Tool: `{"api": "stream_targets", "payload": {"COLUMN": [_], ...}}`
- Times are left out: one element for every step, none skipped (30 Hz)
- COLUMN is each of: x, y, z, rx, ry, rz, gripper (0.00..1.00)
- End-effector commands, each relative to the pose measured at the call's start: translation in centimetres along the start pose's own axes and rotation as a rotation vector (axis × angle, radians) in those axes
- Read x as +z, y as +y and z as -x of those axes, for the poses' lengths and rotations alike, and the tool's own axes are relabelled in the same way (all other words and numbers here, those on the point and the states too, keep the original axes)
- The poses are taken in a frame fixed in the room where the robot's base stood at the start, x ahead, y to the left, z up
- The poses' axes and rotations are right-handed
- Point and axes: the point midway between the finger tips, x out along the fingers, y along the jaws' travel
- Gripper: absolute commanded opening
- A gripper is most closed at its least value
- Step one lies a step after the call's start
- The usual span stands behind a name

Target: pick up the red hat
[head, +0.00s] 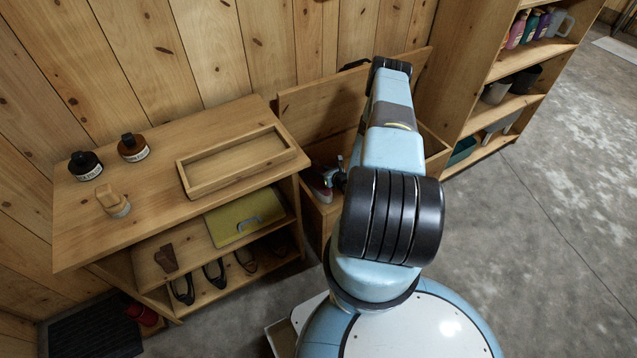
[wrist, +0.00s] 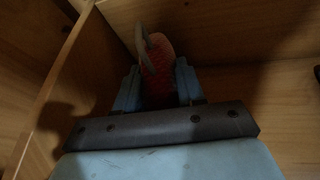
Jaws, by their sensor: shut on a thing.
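My gripper (wrist: 158,68) is shut on a red, rough-textured thing with a grey strip across it, which I take to be the red hat (wrist: 163,83). The thing sits between the two blue fingers, and its lower end is hidden by the gripper body. In the head view my gripper (head: 338,176) is low inside an open wooden box, largely hidden by my arm.
The open wooden box (head: 318,221) has walls close around my gripper, its lid raised behind. A wooden shelf bench (head: 90,225) with bottles, a brush, a tray and shoes stands at left. A tall shelf (head: 470,98) stands at right. Concrete floor (head: 560,200) is clear at right.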

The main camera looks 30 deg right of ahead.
Motion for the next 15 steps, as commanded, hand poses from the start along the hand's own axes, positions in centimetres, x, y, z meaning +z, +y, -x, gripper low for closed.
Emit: {"api": "stream_targets", "payload": {"x": [-0.01, -0.01, -0.01, -0.01, -0.01, -0.02, -0.02, -0.02, -0.02, -0.01, -0.02, -0.02, -0.02, -0.02, -0.02], "y": [0.01, 0.01, 0.01, 0.01, 0.01, 0.01, 0.01, 0.01, 0.01, 0.01, 0.01, 0.01, 0.01, 0.01, 0.01], "z": [0.0, 0.0, 0.0, 0.0, 0.01, 0.01, 0.01, 0.01, 0.01, 0.01, 0.01, 0.01, 0.01, 0.02, 0.02], "rx": [0.0, 0.0, 0.0, 0.0, 0.0, 0.0, 0.0, 0.0, 0.0, 0.0, 0.0, 0.0, 0.0, 0.0, 0.0], "ry": [0.0, 0.0, 0.0, 0.0, 0.0, 0.0, 0.0, 0.0, 0.0, 0.0, 0.0, 0.0, 0.0, 0.0, 0.0], "rz": [0.0, 0.0, 0.0, 0.0, 0.0, 0.0, 0.0, -0.001, -0.001, -0.001, -0.001, -0.001, -0.001, -0.001, -0.001], "gripper": [0.16, 0.13, 0.1, 0.07, 0.04, 0.0, 0.0, 0.0, 0.0, 0.0, 0.0, 0.0, 0.0, 0.0, 0.0]}}
